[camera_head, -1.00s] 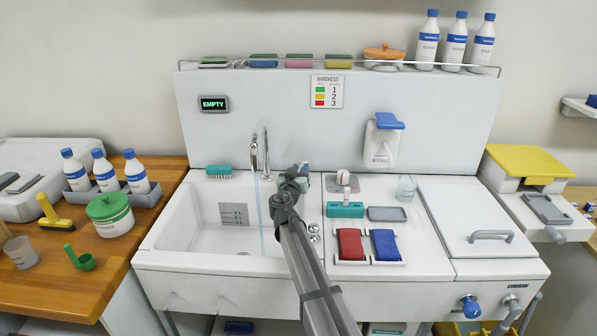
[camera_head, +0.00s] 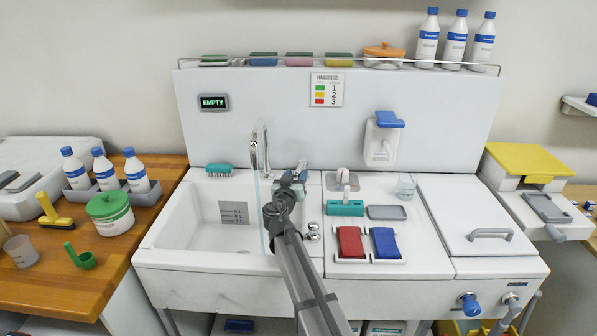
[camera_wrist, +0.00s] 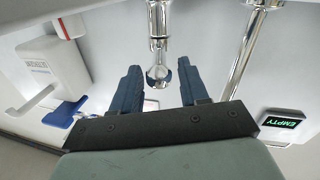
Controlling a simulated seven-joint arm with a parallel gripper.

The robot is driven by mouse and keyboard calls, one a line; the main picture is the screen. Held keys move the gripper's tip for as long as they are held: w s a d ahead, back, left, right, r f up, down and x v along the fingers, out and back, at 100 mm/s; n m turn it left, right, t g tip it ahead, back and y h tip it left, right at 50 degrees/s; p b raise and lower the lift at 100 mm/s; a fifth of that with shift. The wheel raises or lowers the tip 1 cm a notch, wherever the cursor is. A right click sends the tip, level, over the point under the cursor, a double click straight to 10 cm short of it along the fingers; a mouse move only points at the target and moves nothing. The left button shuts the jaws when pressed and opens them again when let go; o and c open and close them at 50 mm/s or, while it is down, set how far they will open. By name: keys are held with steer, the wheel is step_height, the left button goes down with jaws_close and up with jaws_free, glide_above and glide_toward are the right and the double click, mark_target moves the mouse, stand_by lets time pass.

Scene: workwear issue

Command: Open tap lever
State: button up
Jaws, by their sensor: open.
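The chrome tap (camera_head: 265,150) stands at the back of the white sink, left of my gripper (camera_head: 299,171). In the wrist view, a chrome fitting with a round end (camera_wrist: 158,74), which looks like the tap lever, shows between my gripper's two dark blue fingers (camera_wrist: 160,82). The fingers are apart, one on each side of it, and I see no clear contact. A chrome pipe (camera_wrist: 243,50) of the tap runs to the right of them. In the head view my gripper hides the lever. A thin pale vertical strip (camera_head: 263,222) shows below the tap.
The sink basin (camera_head: 180,220) looks empty, with a teal brush (camera_head: 218,170) on its back left rim. A sign reading EMPTY (camera_head: 213,102) and a dispenser (camera_head: 383,140) are on the back panel. A red pad (camera_head: 350,242) and blue pad (camera_head: 385,243) lie at right.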

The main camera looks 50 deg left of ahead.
steer(key=v, duration=0.9)
steer(key=shift+c, duration=0.4)
